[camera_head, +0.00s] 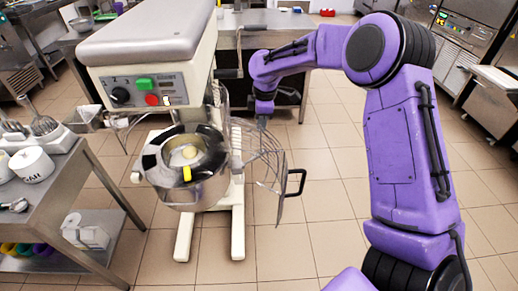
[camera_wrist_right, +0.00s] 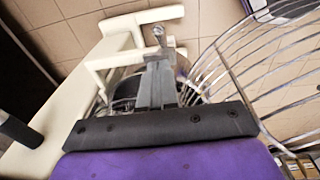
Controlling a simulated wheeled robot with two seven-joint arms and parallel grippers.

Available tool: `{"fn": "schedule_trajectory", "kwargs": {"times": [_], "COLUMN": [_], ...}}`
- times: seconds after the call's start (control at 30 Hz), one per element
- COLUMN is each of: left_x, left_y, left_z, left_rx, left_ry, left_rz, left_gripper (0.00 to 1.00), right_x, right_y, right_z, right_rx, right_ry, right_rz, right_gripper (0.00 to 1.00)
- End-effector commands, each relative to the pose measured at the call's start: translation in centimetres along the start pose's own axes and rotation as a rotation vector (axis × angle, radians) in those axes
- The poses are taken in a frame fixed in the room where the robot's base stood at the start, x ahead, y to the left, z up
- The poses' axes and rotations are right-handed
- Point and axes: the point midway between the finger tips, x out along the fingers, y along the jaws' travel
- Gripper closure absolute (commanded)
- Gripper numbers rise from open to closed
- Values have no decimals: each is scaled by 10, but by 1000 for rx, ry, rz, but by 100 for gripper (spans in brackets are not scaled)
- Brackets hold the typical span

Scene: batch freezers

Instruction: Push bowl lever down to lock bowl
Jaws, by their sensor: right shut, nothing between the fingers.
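The mixer (camera_head: 150,45) stands left of centre in the head view, with its steel bowl (camera_head: 195,187) held at the front of the column. My right gripper (camera_head: 263,121) points down beside the right side of the column, near the open wire guard. In the wrist view the shut fingers (camera_wrist_right: 157,62) are empty. A small silver lever with a rounded end (camera_wrist_right: 159,34) shows just beyond the fingertips; whether they touch it is unclear. It looks like the bowl lever. My left gripper is not in view.
The wire guard (camera_head: 262,155) hangs right of the bowl with a black handle (camera_head: 296,182). A black crank handle (camera_head: 229,73) sticks out higher on the column. A steel table (camera_head: 75,180) with utensils stands at left. Tiled floor on the right is free.

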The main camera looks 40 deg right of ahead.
Motion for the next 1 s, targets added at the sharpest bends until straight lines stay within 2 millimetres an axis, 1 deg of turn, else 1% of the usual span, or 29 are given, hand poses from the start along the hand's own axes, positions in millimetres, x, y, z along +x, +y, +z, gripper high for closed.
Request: {"fn": "schedule_trajectory", "kwargs": {"times": [0.17,0.27,0.37,0.6,0.7,0.83,1.0], "left_x": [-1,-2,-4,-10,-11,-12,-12], "left_y": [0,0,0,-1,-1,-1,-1], "left_z": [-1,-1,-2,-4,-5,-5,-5], "left_rx": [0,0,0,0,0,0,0], "left_ry": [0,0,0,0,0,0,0], "left_rz": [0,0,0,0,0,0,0], "left_gripper": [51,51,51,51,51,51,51], "right_x": [-1,4,18,66,82,94,99], "right_y": [0,0,0,-1,0,0,0], "right_z": [0,0,0,1,1,0,0], "right_rx": [0,0,0,0,0,0,-1], "right_ry": [0,-1,-3,-3,-3,-1,-1], "right_rz": [0,-2,-3,-3,-2,0,0], "right_gripper": [100,100,100,100,100,100,100]}}
